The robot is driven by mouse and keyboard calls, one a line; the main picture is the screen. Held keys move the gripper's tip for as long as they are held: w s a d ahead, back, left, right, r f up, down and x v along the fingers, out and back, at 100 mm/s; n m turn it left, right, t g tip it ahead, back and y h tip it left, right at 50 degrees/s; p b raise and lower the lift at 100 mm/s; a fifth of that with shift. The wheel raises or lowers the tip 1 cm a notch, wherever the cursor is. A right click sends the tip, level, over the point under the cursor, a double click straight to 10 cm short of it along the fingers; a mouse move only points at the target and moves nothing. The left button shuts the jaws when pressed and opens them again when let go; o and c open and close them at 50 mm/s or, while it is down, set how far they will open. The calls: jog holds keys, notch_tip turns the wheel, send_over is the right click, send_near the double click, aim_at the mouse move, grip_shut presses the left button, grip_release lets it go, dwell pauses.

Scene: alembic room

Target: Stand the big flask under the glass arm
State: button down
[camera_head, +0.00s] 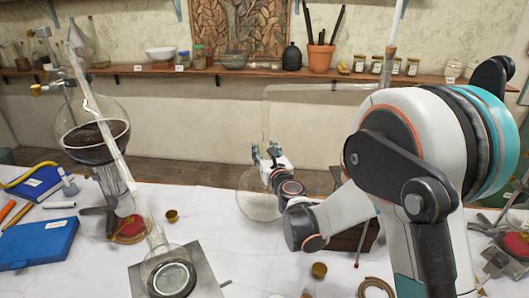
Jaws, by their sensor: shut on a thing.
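A big round clear glass flask (258,207) is at the middle of the white table. My gripper (268,160) is shut on it near its neck, which the fingers partly hide. I cannot tell whether the flask's base touches the table. A thin bent glass arm (315,87) runs level from the right behind my arm. Its left end turns down (265,115) toward the flask and gripper. The flask looks below this downturned end; whether they touch or line up in depth is unclear.
At left, a glass vessel with dark contents (95,145) has a slanting tube reaching toward a metal plate (205,275). Small brass cups (319,270) stand in front. A shelf (230,70) with jars runs along the wall.

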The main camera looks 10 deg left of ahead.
jog(key=shift+f+b, duration=0.35)
jog(key=shift+b, duration=0.05)
dwell(0.5)
jog(key=c, duration=0.5)
grip_release()
jog(key=shift+s, duration=0.1)
jog(key=shift+b+v, duration=0.85)
jog(key=shift+v, duration=4.1)
